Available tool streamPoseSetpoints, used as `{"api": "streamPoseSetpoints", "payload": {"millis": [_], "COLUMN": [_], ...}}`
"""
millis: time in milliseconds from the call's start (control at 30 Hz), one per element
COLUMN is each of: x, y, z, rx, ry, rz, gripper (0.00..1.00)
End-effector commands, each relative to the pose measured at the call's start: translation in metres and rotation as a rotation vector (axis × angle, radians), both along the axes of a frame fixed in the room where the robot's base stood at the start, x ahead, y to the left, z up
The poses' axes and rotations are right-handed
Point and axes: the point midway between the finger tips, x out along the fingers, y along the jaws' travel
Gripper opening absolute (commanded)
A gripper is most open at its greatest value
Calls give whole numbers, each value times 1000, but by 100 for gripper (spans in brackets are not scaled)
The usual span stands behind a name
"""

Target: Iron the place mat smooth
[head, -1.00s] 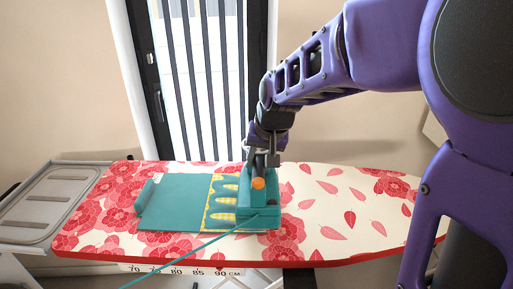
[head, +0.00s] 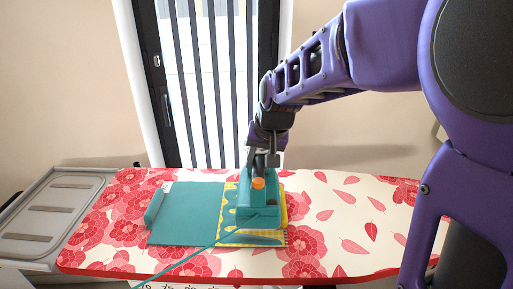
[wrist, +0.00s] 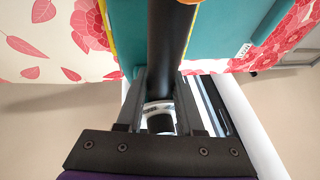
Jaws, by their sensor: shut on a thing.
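The place mat (head: 188,218) lies flat on the ironing board, plain teal on its left part. Its right part is a yellow patterned band (head: 230,202) with teal scallop shapes, partly hidden under the iron. The teal iron (head: 258,213) with an orange knob stands on this right part; a yellow edge shows along its right side and patterned cloth shows in front. My gripper (head: 262,160) is shut on the iron's handle. In the wrist view the dark handle (wrist: 172,45) runs between the fingers, with the teal mat (wrist: 225,30) to its right.
The ironing board (head: 340,220) has a red rose and petal cover; its right half is clear. A teal raised piece (head: 155,208) sits at the mat's left edge. A teal cord (head: 185,260) runs to the lower left. A grey rack (head: 50,215) adjoins the board's left end.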

Motion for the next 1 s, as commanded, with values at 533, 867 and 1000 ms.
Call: {"api": "streamPoseSetpoints", "payload": {"millis": [533,867,1000], "x": [1,1,1], "y": [0,0,0], "z": [-1,-20,-30], "rx": [5,4,3], "ry": [-9,-9,-9], "rz": [-1,0,0], "gripper": [0,0,0]}}
